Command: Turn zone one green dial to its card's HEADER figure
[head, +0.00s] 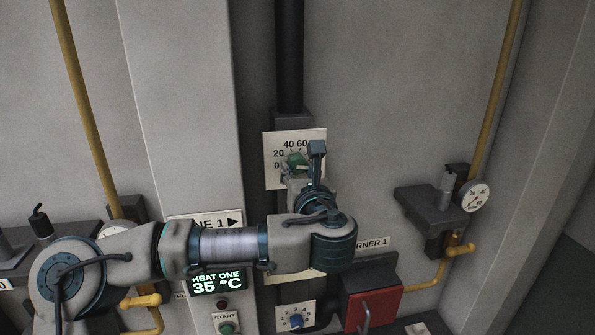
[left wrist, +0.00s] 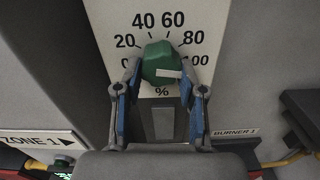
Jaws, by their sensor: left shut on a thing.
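The green dial (head: 297,160) sits on a white scale plate (head: 272,143) marked 0 to 100 % on the wall below a black pipe. The dial (left wrist: 160,58) also shows in the left wrist view, its white mark pointing right, slightly downward, on the 100 side. My left gripper (left wrist: 162,70) is shut on the dial, one blue-lined finger on each side. In the head view my left gripper (head: 299,166) partly covers the plate's right and lower part. The card's HEADER figure cannot be read; my arm hides the area below. My right gripper is not in view.
A display (head: 217,283) reads HEAT ONE 35 °C, with a START button (head: 226,328) below. A small blue knob (head: 296,321), a red box (head: 372,308) and a BURNER 1 label (head: 374,244) lie low near my arm. A gauge (head: 474,196) and yellow pipes stand right.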

